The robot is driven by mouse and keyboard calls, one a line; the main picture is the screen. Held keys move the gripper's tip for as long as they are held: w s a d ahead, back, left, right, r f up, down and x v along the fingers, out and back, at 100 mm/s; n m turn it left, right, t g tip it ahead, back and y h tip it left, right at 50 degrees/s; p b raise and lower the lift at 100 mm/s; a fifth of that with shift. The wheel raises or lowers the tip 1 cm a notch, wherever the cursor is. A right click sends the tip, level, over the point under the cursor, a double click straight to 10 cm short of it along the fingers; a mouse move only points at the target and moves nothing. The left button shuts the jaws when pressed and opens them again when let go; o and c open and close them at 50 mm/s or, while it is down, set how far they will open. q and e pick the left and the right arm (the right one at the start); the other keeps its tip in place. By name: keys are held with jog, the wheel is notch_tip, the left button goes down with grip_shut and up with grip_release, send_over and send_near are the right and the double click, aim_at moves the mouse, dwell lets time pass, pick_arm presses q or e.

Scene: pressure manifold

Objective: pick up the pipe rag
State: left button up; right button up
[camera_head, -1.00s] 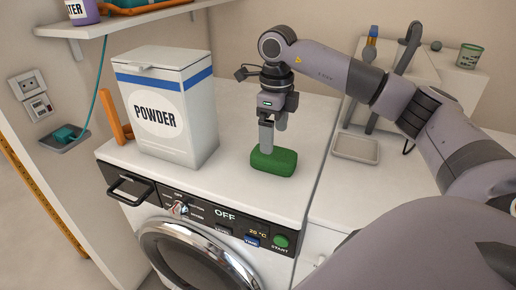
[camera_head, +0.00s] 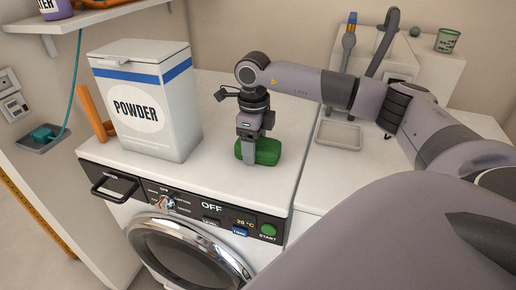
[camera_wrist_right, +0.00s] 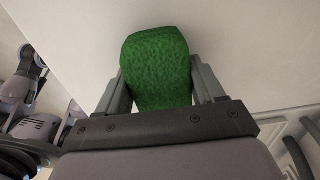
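A green, rough-textured soft block (camera_head: 267,151), which I take for the pipe rag, lies on the white top of the washing machine (camera_head: 215,165). My right gripper (camera_head: 254,145) points down at it from above, with its fingers low at the block. In the right wrist view the green block (camera_wrist_right: 158,70) lies between the two fingers of the gripper (camera_wrist_right: 160,88), one on each side. The gaps are very small, and I cannot tell whether the fingers touch it. The block appears to rest on the machine top. My left gripper is not in view.
A white powder box (camera_head: 147,100) stands left of the gripper, with an orange object (camera_head: 97,115) beside it. A shallow grey tray (camera_head: 338,135) lies to the right on the neighbouring counter. The machine top in front of the block is clear.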

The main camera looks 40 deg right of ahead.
jog(key=c, duration=0.4)
jog(key=shift+r, duration=0.1)
jog(key=shift+r+p, duration=1.55)
jog(key=shift+r, duration=8.4)
